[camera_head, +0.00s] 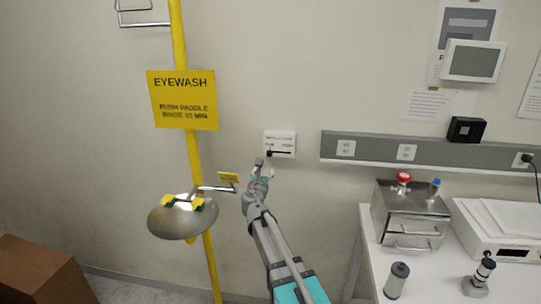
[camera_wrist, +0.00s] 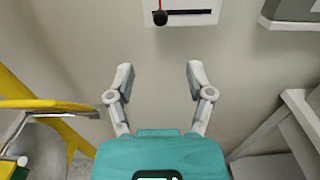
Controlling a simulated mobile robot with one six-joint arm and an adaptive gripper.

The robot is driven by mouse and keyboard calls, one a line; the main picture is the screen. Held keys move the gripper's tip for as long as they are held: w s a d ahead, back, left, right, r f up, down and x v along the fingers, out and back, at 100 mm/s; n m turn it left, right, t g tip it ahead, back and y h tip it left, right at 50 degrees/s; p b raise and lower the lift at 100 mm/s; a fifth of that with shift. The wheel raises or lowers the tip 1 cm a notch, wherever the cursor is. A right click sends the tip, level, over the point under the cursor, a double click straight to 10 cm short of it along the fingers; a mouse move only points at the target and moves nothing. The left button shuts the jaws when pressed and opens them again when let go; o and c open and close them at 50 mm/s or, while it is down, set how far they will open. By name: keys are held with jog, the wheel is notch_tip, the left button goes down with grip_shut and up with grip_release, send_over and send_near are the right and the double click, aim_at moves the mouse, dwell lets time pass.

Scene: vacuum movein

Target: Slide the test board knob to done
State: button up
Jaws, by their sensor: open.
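The test board (camera_head: 280,139) is a small white panel on the wall, with red lettering on its left, green lettering on its right and a dark horizontal slot. Its black knob (camera_head: 269,153) sits at the left end of the slot. In the wrist view the board (camera_wrist: 196,18) is cut off by the top edge, and the round black knob (camera_wrist: 160,18) shows at the slot's left end. My gripper (camera_wrist: 160,75) is open and empty, its fingers spread below the knob and apart from it. In the head view my gripper (camera_head: 262,170) is just below and left of the board.
A yellow eyewash pole (camera_head: 192,165) with a metal bowl (camera_head: 182,218) and a yellow paddle (camera_head: 228,177) stands left of my arm. A grey outlet rail (camera_head: 375,150) runs along the wall to the right, above a white bench (camera_head: 420,285) with a metal box (camera_head: 410,215). A brown box (camera_head: 40,275) stands lower left.

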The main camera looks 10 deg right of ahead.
aim_at(269, 155)
jog(key=x, duration=1.3)
jog(key=shift+w+d, duration=0.15)
jog(key=shift+w, duration=0.2)
grip_shut()
